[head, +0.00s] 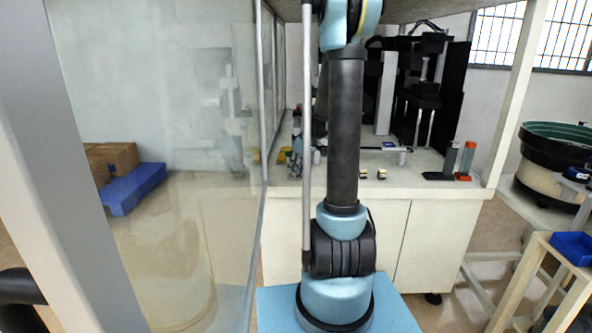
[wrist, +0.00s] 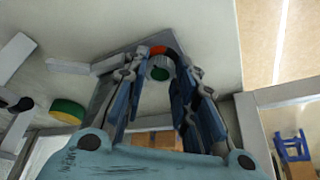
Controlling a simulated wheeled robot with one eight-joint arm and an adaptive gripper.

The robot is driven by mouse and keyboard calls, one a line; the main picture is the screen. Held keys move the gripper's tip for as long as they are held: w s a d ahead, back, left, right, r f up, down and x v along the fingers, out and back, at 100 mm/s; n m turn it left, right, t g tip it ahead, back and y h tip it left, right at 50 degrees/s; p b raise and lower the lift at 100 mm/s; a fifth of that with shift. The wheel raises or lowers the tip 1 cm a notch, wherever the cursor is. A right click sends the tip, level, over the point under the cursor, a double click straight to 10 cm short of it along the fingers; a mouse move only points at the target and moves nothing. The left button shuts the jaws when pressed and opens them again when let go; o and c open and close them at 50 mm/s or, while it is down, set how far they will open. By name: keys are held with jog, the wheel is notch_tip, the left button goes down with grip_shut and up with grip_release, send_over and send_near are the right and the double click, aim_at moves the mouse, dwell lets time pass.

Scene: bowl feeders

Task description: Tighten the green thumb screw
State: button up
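I cannot tell how far the fingertips are from the screw in depth. In the head view my gripper is not visible, and I cannot make out the thumb screw there.
In the wrist view, a green and yellow round piece (wrist: 67,111) lies left of my gripper on the pale surface. In the head view, a white bench (head: 420,180) carries black machinery (head: 425,85) and upright stands (head: 465,160). A glass panel (head: 170,150) is at left.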

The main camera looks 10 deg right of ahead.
jog(key=shift+m, duration=0.4)
jog(key=m+h, duration=0.1)
jog(key=m, duration=0.1)
jog(key=shift+a+m+t, duration=0.1)
jog(key=shift+m+t, duration=0.3)
jog(key=m+h, duration=0.1)
jog(key=m, duration=0.1)
jog(key=m+h, duration=0.1)
jog(key=m, duration=0.1)
jog(key=shift+a+m, duration=0.2)
jog(key=shift+m, duration=0.1)
jog(key=m, duration=0.2)
jog(key=m+h, duration=0.1)
jog(key=m, duration=0.1)
jog(key=shift+a+h, duration=0.15)
jog(key=shift+h, duration=0.15)
jog(key=shift+w+a+m+g+h, duration=0.1)
jog(key=shift+m+g+h, duration=0.4)
jog(key=shift+m, duration=1.4)
jog(key=o, duration=0.8)
